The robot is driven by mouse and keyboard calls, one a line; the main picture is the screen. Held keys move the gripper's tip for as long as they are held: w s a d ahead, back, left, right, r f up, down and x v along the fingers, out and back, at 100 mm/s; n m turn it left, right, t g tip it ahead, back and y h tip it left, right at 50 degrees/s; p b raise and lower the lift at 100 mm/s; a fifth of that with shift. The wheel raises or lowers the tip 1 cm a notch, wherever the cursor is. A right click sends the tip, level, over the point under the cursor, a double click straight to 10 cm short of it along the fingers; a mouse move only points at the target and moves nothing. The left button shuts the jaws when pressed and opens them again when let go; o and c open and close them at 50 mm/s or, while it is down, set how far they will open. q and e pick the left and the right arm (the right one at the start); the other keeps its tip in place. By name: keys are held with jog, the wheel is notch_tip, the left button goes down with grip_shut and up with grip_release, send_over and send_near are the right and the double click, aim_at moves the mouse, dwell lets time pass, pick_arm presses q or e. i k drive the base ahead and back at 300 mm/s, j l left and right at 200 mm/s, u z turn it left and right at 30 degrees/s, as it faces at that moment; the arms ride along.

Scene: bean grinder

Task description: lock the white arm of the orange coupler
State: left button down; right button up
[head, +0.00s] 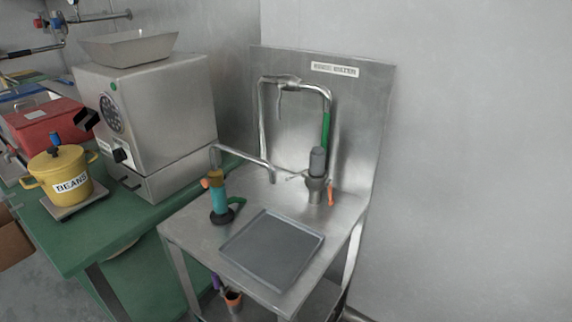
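I cannot identify the orange coupler or its white arm with certainty. A small orange part (206,183) sits on the left side of a teal cylinder (218,198) with a dark base, which stands upright on the steel sink table (190,228). An orange lever (331,196) hangs beside the grey-topped valve (317,170) at the back of the same table. An orange-rimmed cup (233,298) shows below the table front. No white arm can be made out on any of these. Neither of my grippers is in view.
A steel grinder (165,115) stands on the green bench (55,235), with a yellow beans pot (70,177) and a red box (45,125) to its left. A grey tray (270,248) covers the front of the sink table.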

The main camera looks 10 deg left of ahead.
aim_at(288, 178)
jog(key=i+l+u, duration=0.2)
jog(key=i+l, duration=0.2)
jog(key=l, duration=0.2)
jog(key=i+l+u, duration=0.15)
jog(key=l, duration=0.15)
jog(key=i+l+u, duration=0.1)
jog(key=l, duration=0.25)
jog(key=i+l+u, duration=0.1)
jog(key=l, duration=0.25)
jog(key=i+l+u, duration=0.1)
jog(key=i+l, duration=0.15)
jog(key=l, duration=0.1)
